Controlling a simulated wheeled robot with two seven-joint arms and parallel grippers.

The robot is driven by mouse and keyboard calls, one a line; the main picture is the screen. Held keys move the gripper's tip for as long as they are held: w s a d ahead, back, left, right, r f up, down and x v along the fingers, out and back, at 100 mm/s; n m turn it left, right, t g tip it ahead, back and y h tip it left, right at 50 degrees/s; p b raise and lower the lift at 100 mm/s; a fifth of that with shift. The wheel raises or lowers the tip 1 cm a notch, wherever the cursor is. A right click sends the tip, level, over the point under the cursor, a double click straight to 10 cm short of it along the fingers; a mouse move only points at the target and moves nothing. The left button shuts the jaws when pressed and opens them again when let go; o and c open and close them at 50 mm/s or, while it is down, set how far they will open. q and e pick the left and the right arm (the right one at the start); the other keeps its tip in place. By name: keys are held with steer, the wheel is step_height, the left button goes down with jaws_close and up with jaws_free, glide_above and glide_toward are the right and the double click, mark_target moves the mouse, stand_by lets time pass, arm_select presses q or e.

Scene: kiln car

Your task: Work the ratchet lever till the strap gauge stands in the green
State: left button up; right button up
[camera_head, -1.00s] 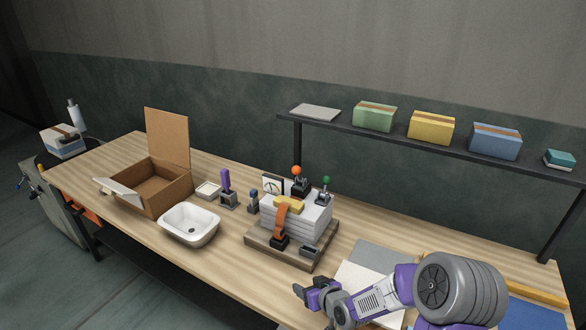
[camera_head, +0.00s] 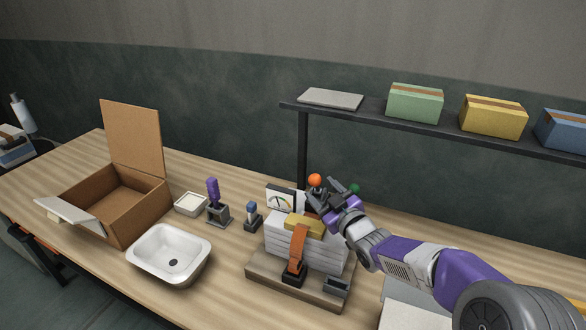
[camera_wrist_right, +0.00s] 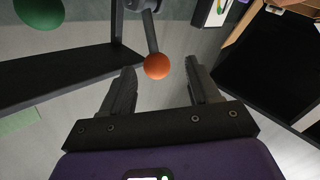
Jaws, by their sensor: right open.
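The stack of pale slabs (camera_head: 284,237) stands on a wooden base (camera_head: 300,285), with an orange strap (camera_head: 299,246) over a yellow block (camera_head: 305,225). The strap gauge (camera_head: 280,198) is a white dial behind the stack; its needle is too small to read. A lever with an orange ball (camera_head: 315,180) and one with a green ball (camera_head: 354,188) stand at the back. My right gripper (camera_head: 334,190) is open beside the orange ball. In the right wrist view the orange ball (camera_wrist_right: 156,66) lies between the fingertip lines; contact is not clear. My left gripper is out of view.
Left of the stack are a white basin (camera_head: 169,252), an open cardboard box (camera_head: 95,210), a small white dish (camera_head: 191,204), a purple-handled tool in a stand (camera_head: 213,196) and a blue-topped one (camera_head: 251,215). A dark shelf (camera_head: 440,133) with boxes runs behind, above the bench.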

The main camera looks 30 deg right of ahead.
steer(key=shift+w+r, duration=0.4)
steer(key=shift+r, duration=0.05)
steer(key=shift+w, duration=2.95)
jaws_close()
